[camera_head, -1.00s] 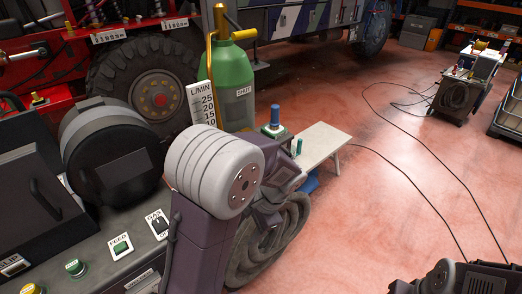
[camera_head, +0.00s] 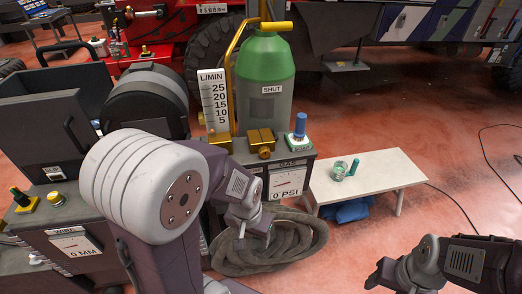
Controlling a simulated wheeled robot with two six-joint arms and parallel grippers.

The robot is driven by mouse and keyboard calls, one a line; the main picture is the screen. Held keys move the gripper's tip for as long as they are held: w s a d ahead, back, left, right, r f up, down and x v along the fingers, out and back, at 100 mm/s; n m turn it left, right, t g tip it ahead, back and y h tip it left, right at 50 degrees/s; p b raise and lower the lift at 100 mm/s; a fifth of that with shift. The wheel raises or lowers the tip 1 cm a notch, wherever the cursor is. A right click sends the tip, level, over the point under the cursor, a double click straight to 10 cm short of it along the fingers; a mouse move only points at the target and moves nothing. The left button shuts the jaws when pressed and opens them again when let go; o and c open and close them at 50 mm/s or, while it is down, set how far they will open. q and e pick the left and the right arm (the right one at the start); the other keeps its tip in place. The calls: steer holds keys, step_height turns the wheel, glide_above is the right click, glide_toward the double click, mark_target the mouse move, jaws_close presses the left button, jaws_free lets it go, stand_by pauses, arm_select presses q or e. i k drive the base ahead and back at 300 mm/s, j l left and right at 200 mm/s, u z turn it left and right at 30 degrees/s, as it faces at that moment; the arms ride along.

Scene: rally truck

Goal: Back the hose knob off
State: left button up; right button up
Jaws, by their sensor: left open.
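A blue upright knob (camera_head: 300,124) stands on a pale green and white base at the right end of the bench top; the label on its base is too small to read surely. A grey corrugated hose (camera_head: 300,247) lies coiled below the bench front. My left gripper (camera_head: 253,228) is open in front of the bench, below and left of the blue knob and apart from it. It covers part of the hose and bench front. My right gripper (camera_head: 378,276) is low at the right, far from the knob; its jaw opening is unclear.
A green gas bottle (camera_head: 264,62) marked SHUT, a white L/MIN scale (camera_head: 214,97) and a brass block (camera_head: 261,143) stand left of the blue knob. The GAS dial (camera_head: 288,184) reads 0 PSI. A low pale table (camera_head: 385,168) stands right. Floor beyond it is clear.

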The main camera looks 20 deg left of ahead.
mark_target(263, 152)
steer(key=i+l+u, duration=0.25)
steer(key=l+u, duration=0.15)
steer(key=i+l+u, duration=0.25)
steer(key=l+u, duration=0.2)
steer(key=i+l+u, duration=0.1)
steer(key=l+u, duration=0.75)
steer(key=l, duration=0.2)
steer(key=l+u, duration=0.4)
steer(key=l, duration=0.15)
steer(key=k+l+u, duration=0.1)
steer(key=l+u, duration=0.35)
steer(key=i+l+u, duration=0.15)
steer(key=l+u, duration=0.15)
steer(key=i+l+u, duration=0.1)
steer(key=l+u, duration=0.2)
steer(key=i+l+u, duration=0.1)
steer(key=l+u, duration=0.2)
steer(key=l, duration=0.15)
